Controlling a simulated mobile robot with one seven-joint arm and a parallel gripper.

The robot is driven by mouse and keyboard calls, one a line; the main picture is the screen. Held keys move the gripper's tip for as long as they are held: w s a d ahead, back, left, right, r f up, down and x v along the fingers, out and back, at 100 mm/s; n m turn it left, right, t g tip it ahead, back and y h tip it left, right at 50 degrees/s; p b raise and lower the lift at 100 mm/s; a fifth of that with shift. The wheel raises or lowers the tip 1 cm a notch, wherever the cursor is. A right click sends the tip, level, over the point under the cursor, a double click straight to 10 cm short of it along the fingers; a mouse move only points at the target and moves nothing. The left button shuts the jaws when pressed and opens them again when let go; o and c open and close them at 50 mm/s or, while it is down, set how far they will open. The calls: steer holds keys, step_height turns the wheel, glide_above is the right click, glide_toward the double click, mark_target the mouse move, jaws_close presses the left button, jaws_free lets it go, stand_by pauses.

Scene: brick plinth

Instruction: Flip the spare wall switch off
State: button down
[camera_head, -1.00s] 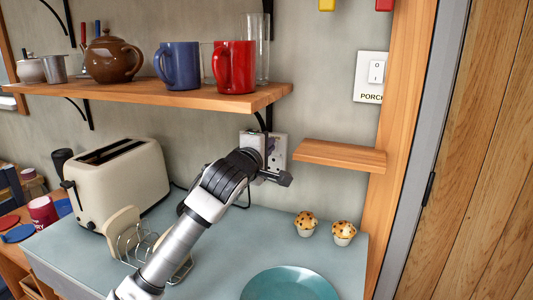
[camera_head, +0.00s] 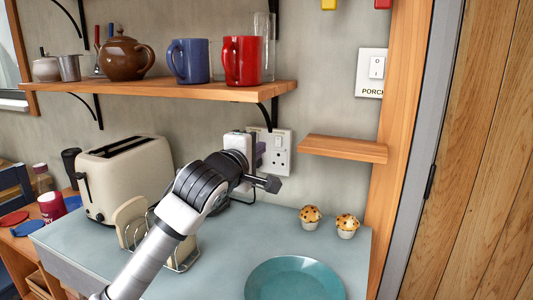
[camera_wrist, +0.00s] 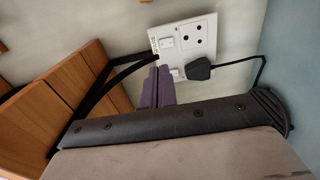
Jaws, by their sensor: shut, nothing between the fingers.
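A white double socket plate (camera_head: 283,154) is on the wall below the shelf, partly hidden behind my gripper in the head view. In the wrist view the plate (camera_wrist: 201,27) shows two small rocker switches, an upper one (camera_wrist: 167,43) and a lower one (camera_wrist: 177,74), with a small yellowish label at its edge, too small to read. A black plug (camera_wrist: 199,69) sits in one outlet. My gripper (camera_head: 261,148) is shut and empty; its purple-grey fingers (camera_wrist: 157,75) are close to the plate beside the rockers. Contact cannot be told. The rockers' positions are unclear.
A separate switch labelled PORCH (camera_head: 375,70) is higher on the right. A small wooden ledge (camera_head: 342,149) is right of the socket, and a mug shelf (camera_head: 150,93) with a black bracket (camera_wrist: 120,72) is above left. A toaster (camera_head: 125,180) and muffins (camera_head: 311,215) stand on the counter.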

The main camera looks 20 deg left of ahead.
steer(key=s, duration=0.3)
steer(key=s+b, duration=0.1)
steer(key=shift+s+r, duration=0.25)
steer(key=shift+s, duration=0.15)
